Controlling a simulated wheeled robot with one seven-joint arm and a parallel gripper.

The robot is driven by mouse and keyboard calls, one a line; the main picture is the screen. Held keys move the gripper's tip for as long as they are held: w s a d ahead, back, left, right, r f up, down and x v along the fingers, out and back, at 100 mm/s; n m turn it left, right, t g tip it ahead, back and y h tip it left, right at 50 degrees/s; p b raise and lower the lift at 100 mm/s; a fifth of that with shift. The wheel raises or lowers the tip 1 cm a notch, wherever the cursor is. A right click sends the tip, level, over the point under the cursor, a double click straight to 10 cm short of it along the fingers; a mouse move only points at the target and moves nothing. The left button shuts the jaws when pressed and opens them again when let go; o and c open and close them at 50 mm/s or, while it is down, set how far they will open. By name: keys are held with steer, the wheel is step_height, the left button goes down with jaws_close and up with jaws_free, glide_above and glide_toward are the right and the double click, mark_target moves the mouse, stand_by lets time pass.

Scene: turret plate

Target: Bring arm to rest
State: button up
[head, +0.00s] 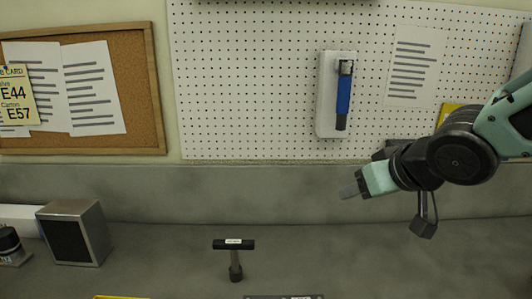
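My arm reaches in from the right edge. My gripper (352,189) hangs over the back of the grey bench, in front of the low grey back wall, pointing left and slightly down. It is seen from the side, so I cannot tell whether its fingers are open or shut. I see no object in it. A small dark part hangs below my wrist.
A hammer-like tool (235,262) stands on the bench, left of my gripper. A metal box with a dark face (76,233) is at the left. A blue-handled tool (343,105) hangs on the pegboard (250,80). A yellow edge (120,297) shows at the bottom.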

steer(key=s+a+f+n+g+h+b, duration=0.1)
steer(key=s+f+g, duration=0.3)
steer(key=s, duration=0.8)
steer(key=s+a+f+n+g+h+b, duration=0.1)
steer(key=s+a+f+n+g, duration=0.2)
steer(key=s+f, duration=0.6)
steer(key=s+g, duration=0.2)
steer(key=s, duration=0.1)
steer(key=shift+a+f+b, duration=0.3)
steer(key=shift+w+r, duration=0.1)
stand_by(0.4)
